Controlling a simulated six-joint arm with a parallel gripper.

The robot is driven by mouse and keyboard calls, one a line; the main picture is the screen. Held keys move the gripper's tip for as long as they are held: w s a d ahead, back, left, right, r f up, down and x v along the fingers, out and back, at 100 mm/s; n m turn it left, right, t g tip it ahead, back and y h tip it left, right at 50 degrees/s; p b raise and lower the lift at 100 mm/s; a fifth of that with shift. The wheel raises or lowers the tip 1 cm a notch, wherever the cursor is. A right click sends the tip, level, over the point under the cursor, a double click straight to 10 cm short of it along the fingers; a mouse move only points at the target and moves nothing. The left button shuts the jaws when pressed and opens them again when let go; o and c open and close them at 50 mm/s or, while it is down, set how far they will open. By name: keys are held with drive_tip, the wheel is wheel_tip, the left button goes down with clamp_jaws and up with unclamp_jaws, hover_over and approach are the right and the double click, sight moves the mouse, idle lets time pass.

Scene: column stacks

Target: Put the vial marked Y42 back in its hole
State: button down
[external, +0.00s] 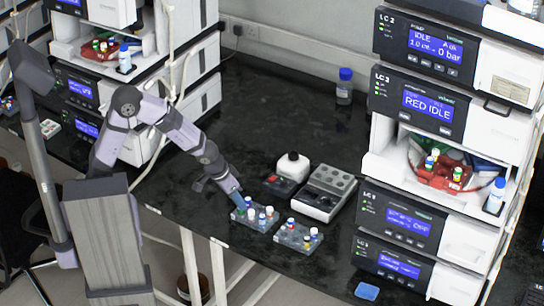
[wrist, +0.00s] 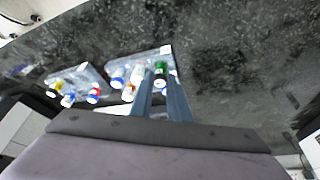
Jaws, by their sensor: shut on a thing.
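My gripper (external: 238,199) reaches down at the left clear rack (external: 257,223); its blue fingers also show in the wrist view (wrist: 160,77). I cannot read Y42 on any vial. Vials with white, blue and red caps stand beside it in the same rack. A second clear rack (external: 291,239) with several vials sits to the right in the external view. Whether the held vial's base is in a hole is hidden.
A blue-capped bottle (external: 344,86) is at the back. Stacked LC units (external: 400,215) stand at the right. The black bench is clear at the back left.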

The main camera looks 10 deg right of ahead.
drive_tip(key=shift+f+b, duration=0.6)
drive_tip(key=shift+b, duration=0.05)
drive_tip(key=c, duration=1.3)
unclamp_jaws()
drive_tip(key=shift+r, duration=0.1)
drive_tip(key=shift+d+r+p, duration=0.1)
drive_tip(key=shift+r+p, duration=0.4)
drive_tip(key=shift+r, duration=0.05)
drive_tip(key=shift+r+p, duration=1.95)
drive_tip(key=shift+r, duration=0.4)
